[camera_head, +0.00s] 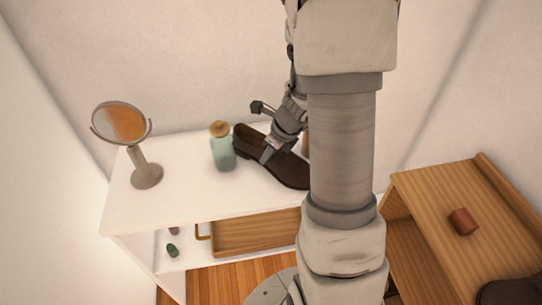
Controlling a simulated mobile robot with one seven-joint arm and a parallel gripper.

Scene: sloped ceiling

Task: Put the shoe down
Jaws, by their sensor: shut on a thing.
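A dark brown shoe (285,168) is at the white table's right part, its toe pointing toward the lower right and partly hidden behind my arm. My gripper (268,152) is shut on the shoe near its opening. The shoe appears at or just above the tabletop; I cannot tell whether its sole touches. The white table (185,192) lies beneath it.
A green bottle with a cork-coloured top (223,150) stands close to the shoe's left. A round mirror on a stand (146,174) is further left. A wooden cabinet (435,195) with a reddish block (463,221) is at right. The table's front left is clear.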

